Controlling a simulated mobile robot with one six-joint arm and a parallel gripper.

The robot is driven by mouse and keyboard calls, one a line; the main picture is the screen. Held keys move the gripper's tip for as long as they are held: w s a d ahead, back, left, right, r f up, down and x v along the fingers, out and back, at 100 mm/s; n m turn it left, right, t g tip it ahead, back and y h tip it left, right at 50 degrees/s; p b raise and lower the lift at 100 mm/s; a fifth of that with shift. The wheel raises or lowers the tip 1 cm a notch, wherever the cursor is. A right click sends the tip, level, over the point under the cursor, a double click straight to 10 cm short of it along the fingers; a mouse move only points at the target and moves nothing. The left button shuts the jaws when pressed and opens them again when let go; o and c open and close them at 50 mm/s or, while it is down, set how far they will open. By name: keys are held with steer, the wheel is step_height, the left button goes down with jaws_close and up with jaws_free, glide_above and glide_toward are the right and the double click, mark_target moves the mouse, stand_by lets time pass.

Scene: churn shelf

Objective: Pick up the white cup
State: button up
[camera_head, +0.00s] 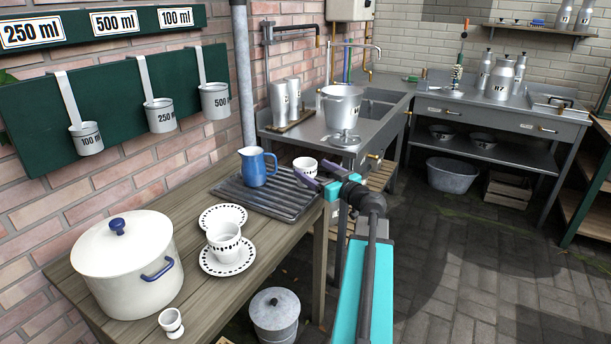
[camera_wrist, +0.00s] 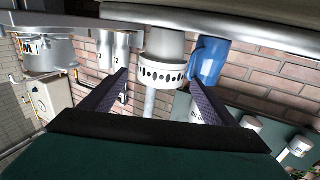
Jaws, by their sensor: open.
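A white cup (camera_head: 305,166) with a band of dark spots stands on the grey ribbed drain rack (camera_head: 268,194). Its lower front is partly hidden by my gripper (camera_head: 312,176). In the wrist view, which is upside down, the cup (camera_wrist: 163,70) shows between my two open fingers (camera_wrist: 158,82). I cannot tell whether the fingertips reach past its near side. No contact is visible. Another white spotted cup (camera_head: 224,240) stands on a saucer (camera_head: 238,268) on the wooden table, and a small white egg cup (camera_head: 171,324) stands near the front edge.
A blue jug (camera_head: 258,167) stands close to the cup on the rack and shows beside it in the wrist view (camera_wrist: 208,62). A white lidded pot (camera_head: 122,262) and a spare saucer (camera_head: 222,214) are on the table (camera_head: 200,310). A metal sink counter (camera_head: 318,132) stands behind.

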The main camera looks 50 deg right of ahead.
mark_target(299, 160)
steer(key=shift+w+d+p, duration=0.15)
steer(key=shift+w+p, duration=0.15)
steer(key=shift+w, duration=1)
steer(key=shift+w+d+p, duration=0.15)
steer(key=shift+w+p, duration=0.1)
steer(key=shift+w, duration=1.05)
steer(key=shift+c, duration=0.3)
steer(key=c, duration=1.1)
steer(key=shift+r, duration=0.1)
